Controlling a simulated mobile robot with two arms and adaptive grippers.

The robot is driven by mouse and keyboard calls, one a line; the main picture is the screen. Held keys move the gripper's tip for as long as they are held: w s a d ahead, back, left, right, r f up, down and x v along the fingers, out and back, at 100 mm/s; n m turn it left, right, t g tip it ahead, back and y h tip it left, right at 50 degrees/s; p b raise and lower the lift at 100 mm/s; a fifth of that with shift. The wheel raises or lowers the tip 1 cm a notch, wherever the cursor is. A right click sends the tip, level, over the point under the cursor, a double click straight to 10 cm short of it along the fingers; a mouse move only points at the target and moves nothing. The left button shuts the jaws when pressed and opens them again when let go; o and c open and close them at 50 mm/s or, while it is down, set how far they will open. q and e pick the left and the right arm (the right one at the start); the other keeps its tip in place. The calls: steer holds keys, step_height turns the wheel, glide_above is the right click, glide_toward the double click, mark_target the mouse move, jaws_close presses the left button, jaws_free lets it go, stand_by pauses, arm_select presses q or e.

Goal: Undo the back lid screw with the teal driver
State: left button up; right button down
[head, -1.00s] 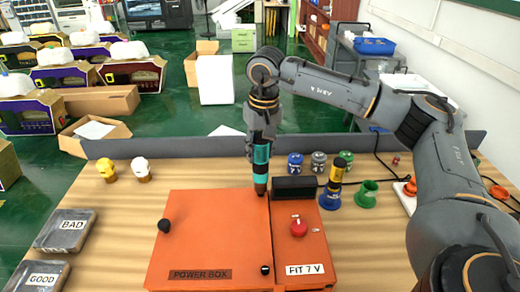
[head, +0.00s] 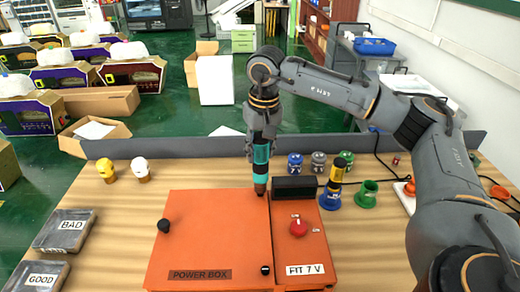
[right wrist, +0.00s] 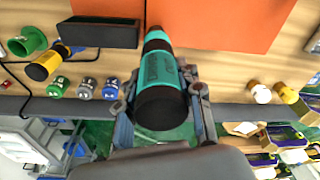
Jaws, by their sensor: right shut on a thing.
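My right gripper (head: 262,134) is shut on the teal driver (head: 261,165), which stands upright, tip down. The driver's tip is at the back edge of the orange power box lid (head: 215,235), near its back right corner. The back lid screw is hidden under the tip. In the right wrist view the teal driver (right wrist: 162,75) sits between the fingers (right wrist: 160,100), its dark cap toward the camera. A black knob (head: 164,225) is at the lid's left and a small dark screw (head: 265,269) at its front right. My left gripper is not in view.
A black block (head: 294,188) and a red button (head: 298,228) are on the box's right part. A yellow-black driver (head: 336,172) stands in a blue holder beside an empty green holder (head: 366,194). BAD (head: 70,240) and GOOD (head: 42,267) trays lie at left.

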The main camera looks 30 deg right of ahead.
mark_target(260, 134)
steer(key=shift+f+b, duration=0.65)
steer(key=shift+f, duration=0.1)
stand_by(0.8)
steer(key=shift+s+f, duration=0.1)
stand_by(3.6)
stand_by(0.3)
steer(key=shift+r+p, duration=0.65)
steer(key=shift+r, duration=0.3)
steer(key=shift+r+p, duration=1.65)
steer(key=shift+r, duration=1.05)
steer(key=shift+f, duration=0.15)
